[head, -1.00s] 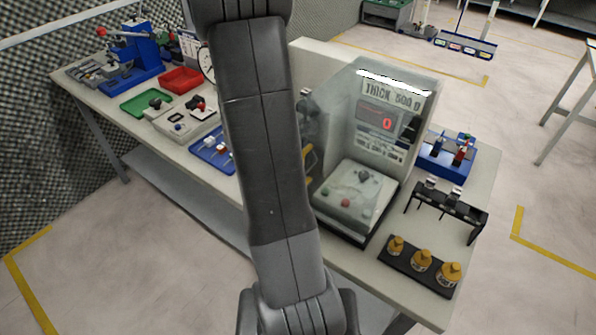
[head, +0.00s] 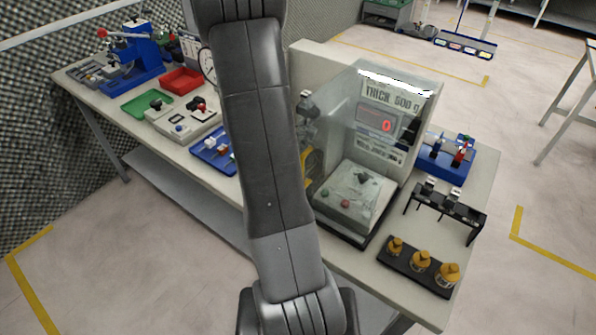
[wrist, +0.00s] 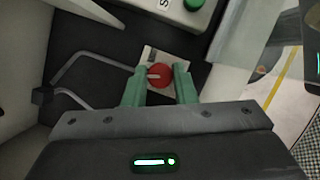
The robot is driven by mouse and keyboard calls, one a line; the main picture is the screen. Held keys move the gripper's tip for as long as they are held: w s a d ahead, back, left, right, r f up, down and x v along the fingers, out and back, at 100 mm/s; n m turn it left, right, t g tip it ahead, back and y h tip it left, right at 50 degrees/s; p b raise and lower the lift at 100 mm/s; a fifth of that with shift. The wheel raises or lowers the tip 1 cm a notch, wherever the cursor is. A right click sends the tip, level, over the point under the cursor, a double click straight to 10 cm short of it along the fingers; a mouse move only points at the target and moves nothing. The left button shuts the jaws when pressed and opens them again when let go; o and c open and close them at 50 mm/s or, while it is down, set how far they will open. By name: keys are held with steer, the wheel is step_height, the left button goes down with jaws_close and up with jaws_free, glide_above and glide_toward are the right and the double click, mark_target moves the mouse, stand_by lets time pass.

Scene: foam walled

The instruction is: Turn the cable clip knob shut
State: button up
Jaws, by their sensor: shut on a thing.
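In the wrist view, a round red knob (wrist: 161,75) with a pale pointer mark sits on a small light plate (wrist: 181,58). The pointer lies roughly sideways, toward the left. My gripper (wrist: 160,79) has its two green fingers on either side of the knob and is shut on it. Whether the cable clip is open or shut cannot be told. In the head view my own arm covers the middle of the bench, and the gripper and the red knob are hidden there.
A bent grey rod (wrist: 85,62) lies left of the knob in the wrist view. A panel with a green button (wrist: 194,4) is close above. In the head view, a clear-walled machine with a red display (head: 380,122) stands right of my arm, with yellow-topped weights (head: 420,261) in front.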

steer(key=m+g, duration=0.1)
steer(key=m, duration=0.4)
steer(key=shift+w+g+y, duration=0.15)
steer(key=shift+g+y, duration=0.25)
stand_by(0.3)
steer(key=o, duration=1)
